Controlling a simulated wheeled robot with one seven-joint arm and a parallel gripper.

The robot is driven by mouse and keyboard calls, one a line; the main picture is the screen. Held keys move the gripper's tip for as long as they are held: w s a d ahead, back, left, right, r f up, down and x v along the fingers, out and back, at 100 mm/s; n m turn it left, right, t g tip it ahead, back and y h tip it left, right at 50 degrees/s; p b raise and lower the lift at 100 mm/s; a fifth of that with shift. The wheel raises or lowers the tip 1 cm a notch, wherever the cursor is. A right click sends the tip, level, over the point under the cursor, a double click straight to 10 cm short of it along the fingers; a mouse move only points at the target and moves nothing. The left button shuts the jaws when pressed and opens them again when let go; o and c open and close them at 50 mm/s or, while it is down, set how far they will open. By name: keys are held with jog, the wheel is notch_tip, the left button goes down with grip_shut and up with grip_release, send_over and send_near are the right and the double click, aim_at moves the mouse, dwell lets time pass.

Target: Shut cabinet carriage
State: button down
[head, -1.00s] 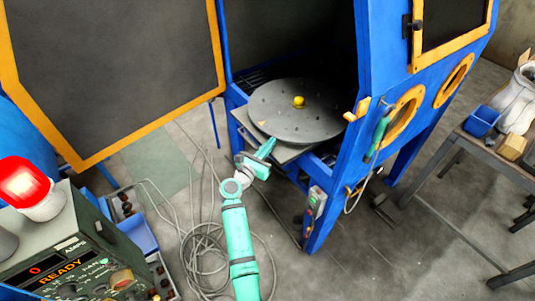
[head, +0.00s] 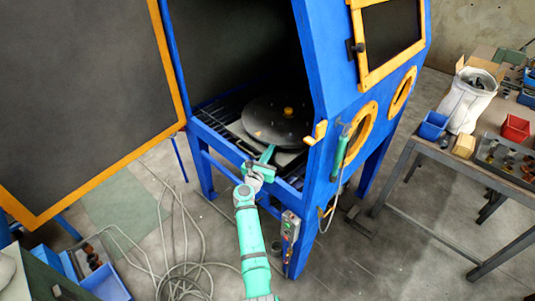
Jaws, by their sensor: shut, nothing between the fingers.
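The cabinet (head: 318,62) is blue with yellow-framed openings, and its side door (head: 85,95) stands wide open to the left. Inside the opening, the carriage shows as a round dark turntable (head: 262,124) with a yellow knob (head: 288,112) on a flat base. The turntable sits mostly within the cabinet, over a slatted floor. My gripper (head: 268,154) is shut and empty at the near edge of the carriage base, just below the turntable's rim. I cannot tell whether the fingertips touch the base.
Loose cables (head: 190,260) lie on the floor at lower left. A control box (head: 290,226) hangs on the cabinet's near leg.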

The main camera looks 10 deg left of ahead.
jog(key=shift+w+d+r, duration=0.15)
jog(key=shift+d, duration=0.15)
